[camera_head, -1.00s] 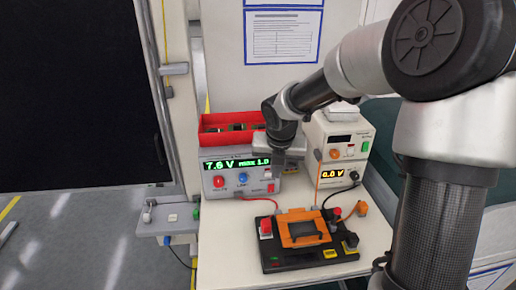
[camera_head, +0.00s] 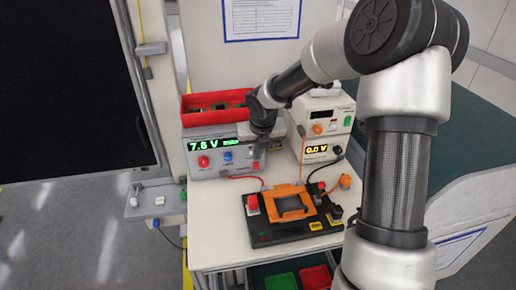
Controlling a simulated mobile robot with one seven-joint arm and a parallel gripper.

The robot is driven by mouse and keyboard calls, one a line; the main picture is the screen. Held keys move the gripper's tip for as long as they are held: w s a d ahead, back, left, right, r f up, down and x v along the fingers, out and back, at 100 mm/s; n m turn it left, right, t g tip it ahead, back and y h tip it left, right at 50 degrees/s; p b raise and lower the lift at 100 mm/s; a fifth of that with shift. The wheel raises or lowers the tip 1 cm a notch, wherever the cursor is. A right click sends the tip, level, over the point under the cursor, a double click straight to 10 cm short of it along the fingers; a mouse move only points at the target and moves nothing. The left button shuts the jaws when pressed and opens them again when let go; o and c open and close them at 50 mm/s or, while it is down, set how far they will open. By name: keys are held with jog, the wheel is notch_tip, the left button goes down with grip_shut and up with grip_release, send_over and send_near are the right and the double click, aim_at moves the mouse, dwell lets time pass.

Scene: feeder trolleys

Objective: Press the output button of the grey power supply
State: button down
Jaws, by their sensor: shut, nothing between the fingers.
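The grey power supply (camera_head: 206,146) stands at the back left of the bench. Its green display reads 7.6 V, with the rest of the line hidden behind my arm. A red knob (camera_head: 203,161) and a blue knob (camera_head: 228,157) are on its front. My gripper (camera_head: 257,164) is shut and empty, pointing down in front of the right part of this panel. It hides that part, and I cannot make out the output button clearly. Whether the fingertips touch the panel I cannot tell.
A red bin (camera_head: 205,103) sits on the grey supply. A cream unit (camera_head: 316,150) reading 0.0 V stands to its right. A black fixture with an orange clamp (camera_head: 289,202) lies in front, with red and black cables. Green and red trays (camera_head: 281,281) are below the bench.

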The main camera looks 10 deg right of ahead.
jog(key=w+f, duration=0.4)
jog(key=w, duration=0.1)
jog(key=shift+w, duration=0.3)
